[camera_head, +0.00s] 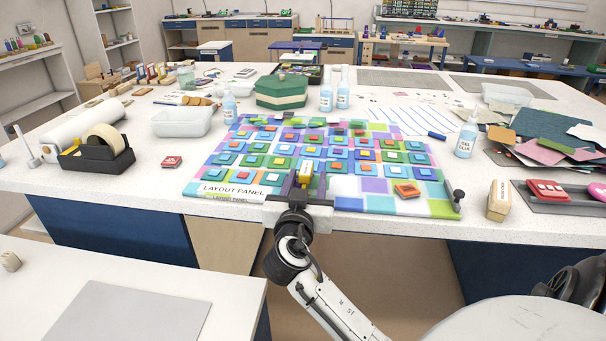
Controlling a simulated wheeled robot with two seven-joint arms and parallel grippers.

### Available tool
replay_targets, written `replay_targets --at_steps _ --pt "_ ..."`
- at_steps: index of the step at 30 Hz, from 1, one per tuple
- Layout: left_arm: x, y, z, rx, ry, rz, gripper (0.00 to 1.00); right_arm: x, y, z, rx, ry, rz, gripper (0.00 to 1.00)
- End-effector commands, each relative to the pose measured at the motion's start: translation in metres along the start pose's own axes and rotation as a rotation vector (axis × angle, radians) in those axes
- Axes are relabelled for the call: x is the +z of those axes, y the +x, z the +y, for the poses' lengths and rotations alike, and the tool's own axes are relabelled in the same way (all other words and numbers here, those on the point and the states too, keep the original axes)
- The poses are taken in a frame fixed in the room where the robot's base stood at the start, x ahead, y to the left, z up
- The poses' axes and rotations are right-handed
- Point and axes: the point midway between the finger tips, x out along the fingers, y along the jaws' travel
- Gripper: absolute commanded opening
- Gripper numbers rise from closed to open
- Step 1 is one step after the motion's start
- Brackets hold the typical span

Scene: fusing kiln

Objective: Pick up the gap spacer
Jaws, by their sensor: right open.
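My right gripper (304,180) reaches in from below over the front edge of the layout panel (228,190). Its jaws are open. A small yellow and dark red piece (305,172) shows between the two fingers. It may be the gap spacer, but I see no readable label on it. I cannot tell whether the fingers touch it. The panel carries rows of coloured square tiles, with smaller squares on top of many. The gripper body hides part of the panel's front edge. My left gripper is not in view.
A tape dispenser (97,152) and a clear bin (181,122) stand left of the panel. A green box (281,92) and bottles stand behind it. A glue bottle (467,137) and a wooden block (498,201) are on the right.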

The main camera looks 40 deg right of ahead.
Motion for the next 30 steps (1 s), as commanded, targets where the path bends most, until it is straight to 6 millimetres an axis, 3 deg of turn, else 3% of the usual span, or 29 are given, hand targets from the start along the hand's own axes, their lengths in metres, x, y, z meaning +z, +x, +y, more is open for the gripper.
replay_targets --at_steps 7,15,24,30 --pt "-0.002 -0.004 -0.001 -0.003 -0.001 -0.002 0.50 -0.004 0.021 -0.002 -0.002 -0.002 0.001 0.44" --pt "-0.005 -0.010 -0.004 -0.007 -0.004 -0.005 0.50 -0.006 0.059 -0.005 -0.002 -0.004 0.000 0.44" --pt "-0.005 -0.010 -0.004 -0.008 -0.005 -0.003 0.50 -0.005 0.064 -0.005 -0.004 0.000 -0.001 0.44" --pt "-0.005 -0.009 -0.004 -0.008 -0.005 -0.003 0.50 -0.005 0.064 -0.005 -0.004 0.000 -0.001 0.12"
